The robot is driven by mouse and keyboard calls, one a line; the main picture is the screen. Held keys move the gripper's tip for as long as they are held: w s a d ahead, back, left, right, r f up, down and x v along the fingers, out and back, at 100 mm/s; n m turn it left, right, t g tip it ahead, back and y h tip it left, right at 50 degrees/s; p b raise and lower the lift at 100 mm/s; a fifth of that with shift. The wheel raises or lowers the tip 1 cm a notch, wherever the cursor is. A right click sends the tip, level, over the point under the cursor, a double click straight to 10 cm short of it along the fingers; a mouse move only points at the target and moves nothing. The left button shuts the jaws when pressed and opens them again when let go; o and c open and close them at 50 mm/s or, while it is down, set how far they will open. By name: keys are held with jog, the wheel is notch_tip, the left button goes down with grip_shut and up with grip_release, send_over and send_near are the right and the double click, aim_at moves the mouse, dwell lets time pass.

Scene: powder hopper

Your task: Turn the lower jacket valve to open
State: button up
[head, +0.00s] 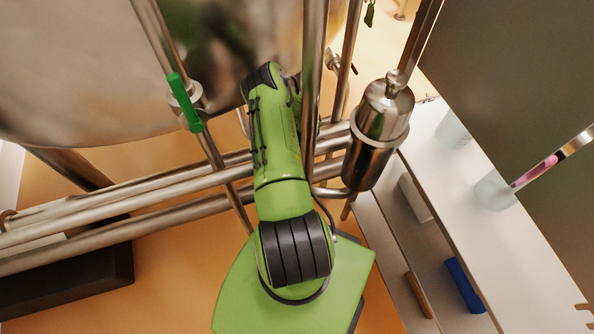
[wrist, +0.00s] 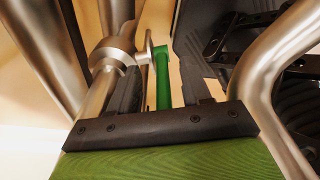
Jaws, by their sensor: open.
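In the wrist view a green valve lever (wrist: 162,78) hangs from a steel valve body (wrist: 118,50) on a pipe. My gripper (wrist: 164,72) is open, with one dark finger on each side of the lever. A small gap shows on the lever's right; I cannot tell whether the left finger touches it. In the head view my arm hides the gripper and this lever. Another view of a green lever (head: 184,102) is on a slanted pipe left of my arm; I cannot tell whether it is the same one.
Steel pipes (head: 120,205) cross left of and behind my arm, and an upright pipe (head: 314,80) stands close to it. A steel canister (head: 375,140) is just right. A large steel vessel (head: 80,70) fills the upper left. A white shelf (head: 480,215) stands at right.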

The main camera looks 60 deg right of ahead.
notch_tip(320, 180, up, 11)
jog(key=d, duration=0.1)
jog(key=shift+s+d+r+p, duration=0.2)
jog(key=shift+s+p, duration=0.15)
jog(key=shift+p, duration=0.1)
dwell(0.4)
